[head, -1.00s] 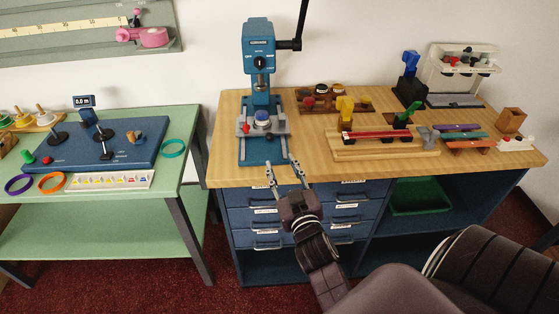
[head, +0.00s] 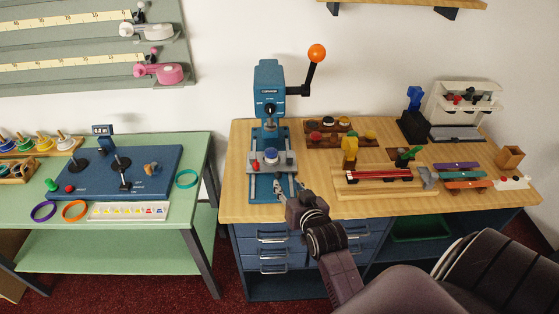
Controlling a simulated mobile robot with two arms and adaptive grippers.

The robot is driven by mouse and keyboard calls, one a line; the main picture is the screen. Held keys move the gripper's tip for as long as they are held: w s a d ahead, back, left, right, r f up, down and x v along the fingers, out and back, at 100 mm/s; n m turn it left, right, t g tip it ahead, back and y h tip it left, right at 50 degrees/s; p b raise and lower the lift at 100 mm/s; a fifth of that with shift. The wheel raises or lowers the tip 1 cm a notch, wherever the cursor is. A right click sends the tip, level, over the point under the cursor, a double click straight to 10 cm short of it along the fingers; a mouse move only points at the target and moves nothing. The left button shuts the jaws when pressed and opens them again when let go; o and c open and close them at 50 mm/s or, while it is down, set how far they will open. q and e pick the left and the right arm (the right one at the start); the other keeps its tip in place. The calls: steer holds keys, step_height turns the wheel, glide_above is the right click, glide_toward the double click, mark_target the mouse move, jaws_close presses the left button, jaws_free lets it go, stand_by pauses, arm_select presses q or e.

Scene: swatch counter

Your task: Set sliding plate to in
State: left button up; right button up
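A blue press (head: 269,88) stands on the wooden bench. Its sliding plate (head: 286,161) is a grey crosswise plate on the blue base (head: 263,189), in front of the press column. A blue round piece (head: 271,156) sits on the plate, and a red knob (head: 254,165) is at its left. My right gripper (head: 287,182) is at the front of the press base, just in front of the plate. Its two fingers are apart with nothing between them. I cannot tell whether a fingertip touches the plate or base. My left gripper is out of view.
The press lever ends in an orange ball (head: 317,53) at upper right. A wooden fixture with a red bar (head: 380,174) stands to the right, with a rack of knobs (head: 341,132) behind.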

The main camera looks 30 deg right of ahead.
mark_target(280, 176)
steer(key=shift+w, duration=0.3)
steer(key=shift+p+x, duration=0.5)
steer(key=shift+x, duration=3.1)
steer(key=shift+c, duration=0.2)
steer(key=shift+a, duration=0.1)
jaws_close()
